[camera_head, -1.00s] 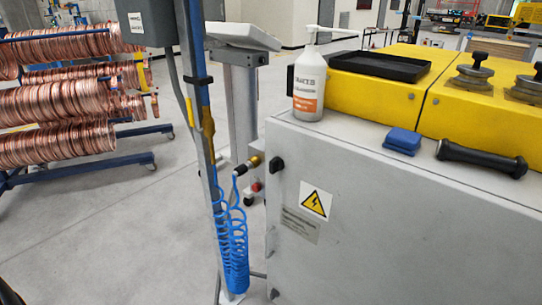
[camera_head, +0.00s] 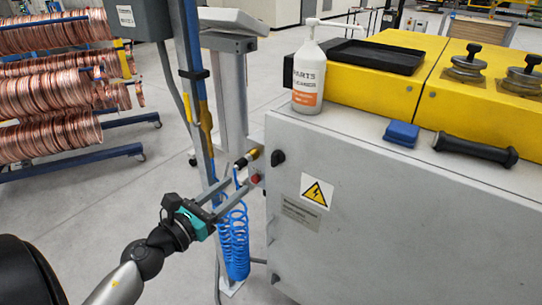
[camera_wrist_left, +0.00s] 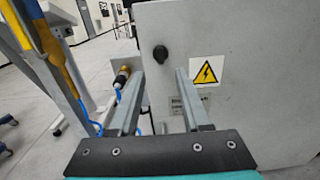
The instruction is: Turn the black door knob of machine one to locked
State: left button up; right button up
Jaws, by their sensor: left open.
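The black door knob (camera_head: 278,157) sits on the upper left of the grey cabinet door (camera_head: 400,215), above and left of the yellow warning sign. It also shows in the left wrist view (camera_wrist_left: 160,54), just beyond and between my fingers. My left gripper (camera_head: 238,190) is open and empty, left of the knob and lower in the head view, apart from it. In the left wrist view its two grey fingers (camera_wrist_left: 158,88) point toward the door. I cannot make out the knob's exact turn position. My right gripper is not in view.
A blue coiled hose (camera_head: 235,240) and a grey post (camera_head: 190,90) stand beside my left gripper. A brass fitting (camera_head: 247,158) and a red knob (camera_head: 256,178) are close by. Copper coils (camera_head: 50,90) hang at left.

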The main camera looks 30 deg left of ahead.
aim_at(272, 156)
pick_arm(q)
jog(key=w, duration=0.4)
jog(key=w+p, duration=0.1)
jog(key=w, duration=0.3)
jog(key=w+d+p, duration=0.1)
jog(key=w, duration=0.4)
jog(key=shift+w+d, duration=0.1)
jog(key=shift+w, duration=0.7)
jog(key=shift+c, duration=0.4)
grip_shut()
